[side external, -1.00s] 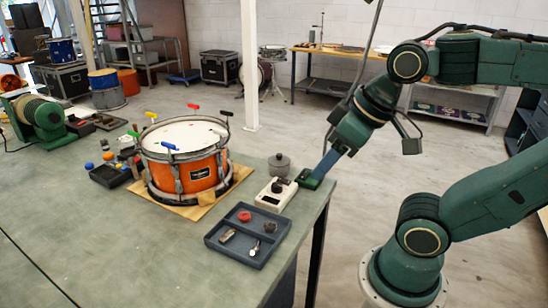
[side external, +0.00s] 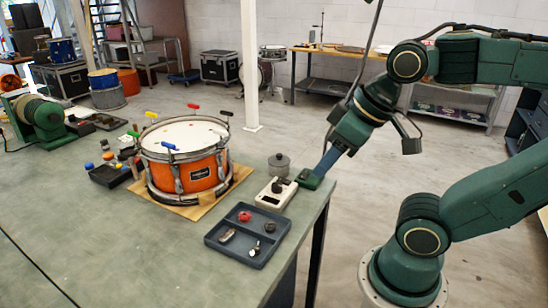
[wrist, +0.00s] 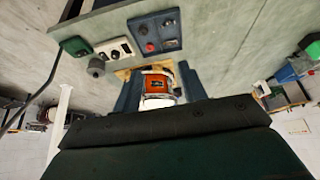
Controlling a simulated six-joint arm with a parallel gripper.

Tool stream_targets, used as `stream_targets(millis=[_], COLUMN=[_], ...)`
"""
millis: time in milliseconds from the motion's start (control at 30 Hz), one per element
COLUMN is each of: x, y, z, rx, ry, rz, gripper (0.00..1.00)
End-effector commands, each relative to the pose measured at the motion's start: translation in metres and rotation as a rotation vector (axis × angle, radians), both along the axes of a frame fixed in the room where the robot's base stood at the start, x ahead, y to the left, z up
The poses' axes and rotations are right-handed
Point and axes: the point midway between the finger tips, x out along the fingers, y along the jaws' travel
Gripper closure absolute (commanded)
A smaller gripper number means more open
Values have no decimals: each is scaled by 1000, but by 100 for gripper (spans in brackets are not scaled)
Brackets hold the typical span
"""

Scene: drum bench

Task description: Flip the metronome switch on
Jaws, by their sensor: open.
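A small white box with a dark knob (side external: 272,198), which looks like the metronome, lies on the bench near its right edge. It also shows in the wrist view (wrist: 114,52), left of my fingers. A green box (side external: 309,181) sits to its right at the bench edge, and it also shows in the wrist view (wrist: 75,46). I cannot tell the switch position. My gripper (side external: 323,170) is over the bench edge by the green box; I cannot tell whether they touch. In the wrist view my blue-grey fingers (wrist: 158,74) are apart with nothing held between them.
A dark tray (side external: 223,251) with small parts lies in front of the white box. A grey lidded pot (side external: 279,165) stands behind it. An orange drum (side external: 196,175) on a wooden board is to the left. The front left of the bench is clear.

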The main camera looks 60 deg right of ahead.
Motion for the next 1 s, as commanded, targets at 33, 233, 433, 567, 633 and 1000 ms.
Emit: stream_targets(millis=[33, 233, 433, 567, 633, 1000], x=[0, 6, 22, 37, 46, 96], y=[0, -2, -9, -17, -22, -57], z=[0, 2, 6, 9, 10, 8], rx=[1, 11, 44, 74, 93, 191], ry=[0, 10, 35, 58, 71, 135], rz=[-2, -33, -124, -213, -267, -557], gripper=[68, 100, 100, 100, 100, 100])
